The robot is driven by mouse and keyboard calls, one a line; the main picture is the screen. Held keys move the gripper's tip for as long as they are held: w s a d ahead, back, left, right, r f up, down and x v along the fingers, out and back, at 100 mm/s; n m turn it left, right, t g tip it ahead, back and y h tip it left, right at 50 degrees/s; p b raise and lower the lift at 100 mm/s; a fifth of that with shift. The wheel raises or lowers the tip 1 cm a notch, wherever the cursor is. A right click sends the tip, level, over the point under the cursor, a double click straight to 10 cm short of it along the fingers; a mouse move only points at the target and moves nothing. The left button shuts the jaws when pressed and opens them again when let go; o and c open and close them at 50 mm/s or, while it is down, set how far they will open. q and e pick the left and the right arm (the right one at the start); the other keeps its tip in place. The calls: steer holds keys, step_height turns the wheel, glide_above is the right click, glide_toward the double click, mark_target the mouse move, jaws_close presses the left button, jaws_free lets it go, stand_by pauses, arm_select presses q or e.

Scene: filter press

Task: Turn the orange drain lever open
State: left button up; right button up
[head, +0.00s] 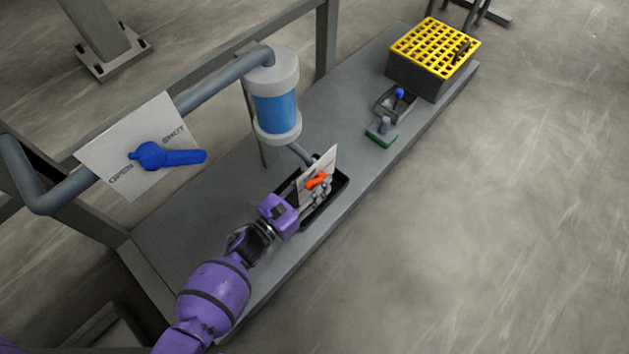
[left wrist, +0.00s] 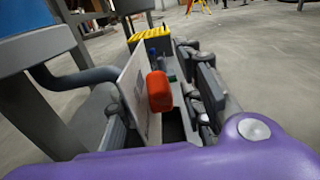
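The orange drain lever (head: 316,180) sits on the front of a small white plate (head: 326,163) at the lower end of the pipe below the filter. In the left wrist view the lever (left wrist: 159,91) is close ahead, right of the white plate (left wrist: 132,88). My left gripper (head: 318,190) is at the lever and looks open. One finger (left wrist: 205,92) shows to the right of the lever, with a gap between them. The other finger is partly hidden by the plate on the left. My right gripper is not in view.
A blue lever (head: 170,157) on a white OPEN/SHUT panel and a blue filter housing (head: 276,112) stand at the left. A green-based block (head: 381,135) and a yellow-topped crate (head: 432,48) are farther along the bench.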

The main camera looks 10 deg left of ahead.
arm_select(q)
jaws_close()
stand_by(0.5)
